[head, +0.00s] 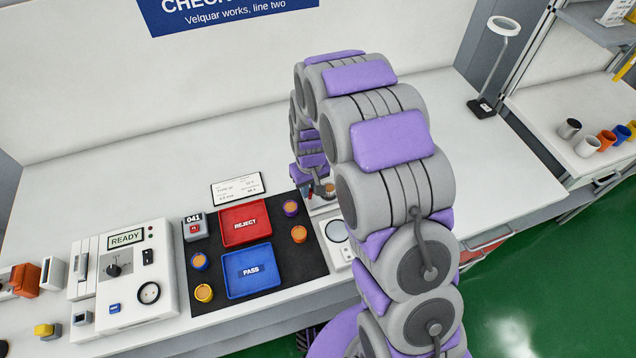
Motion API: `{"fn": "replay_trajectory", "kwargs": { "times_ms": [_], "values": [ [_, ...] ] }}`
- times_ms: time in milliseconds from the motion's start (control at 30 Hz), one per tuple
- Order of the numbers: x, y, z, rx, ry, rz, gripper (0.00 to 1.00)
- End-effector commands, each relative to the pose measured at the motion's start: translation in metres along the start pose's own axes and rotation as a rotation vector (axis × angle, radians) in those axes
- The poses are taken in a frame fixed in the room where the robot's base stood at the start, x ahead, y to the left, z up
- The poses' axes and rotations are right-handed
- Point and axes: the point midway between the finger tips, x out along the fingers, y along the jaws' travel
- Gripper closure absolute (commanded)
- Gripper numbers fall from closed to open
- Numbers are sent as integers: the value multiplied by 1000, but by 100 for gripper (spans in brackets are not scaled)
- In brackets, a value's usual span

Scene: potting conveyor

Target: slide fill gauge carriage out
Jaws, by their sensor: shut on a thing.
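The fill gauge (339,232) looks like a pale device with a round dial, at the right edge of the dark mat. My arm hides its right side. My gripper (326,190) is at the gauge's far end, low over the bench and partly hidden behind my arm. It is shut on a small part there, which appears to be the fill gauge carriage. The fingertips and the carriage's outline are too small and covered to make out clearly.
A dark mat (300,262) holds a red REJECT tray (246,237), a blue PASS tray (270,264) and several small round pieces. A white READY unit (133,295) stands to the left. A lamp (484,107) stands at the back right.

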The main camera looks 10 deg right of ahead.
Motion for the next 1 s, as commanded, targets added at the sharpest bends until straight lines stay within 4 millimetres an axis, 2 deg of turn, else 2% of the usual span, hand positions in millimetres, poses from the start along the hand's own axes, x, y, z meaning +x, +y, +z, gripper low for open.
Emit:
{"fn": "replay_trajectory", "kwargs": {
  "times_ms": [167,200,433,767,867,1000],
  "values": [
    [0,-2,0,0,-1,0,100],
    [0,-2,0,0,-1,0,76],
    [0,0,0,-1,-1,0,54],
    [-5,2,0,-1,1,-1,54],
    [-17,1,-1,-1,3,0,54],
    [-46,0,-2,-1,5,2,54]
  ]
}}
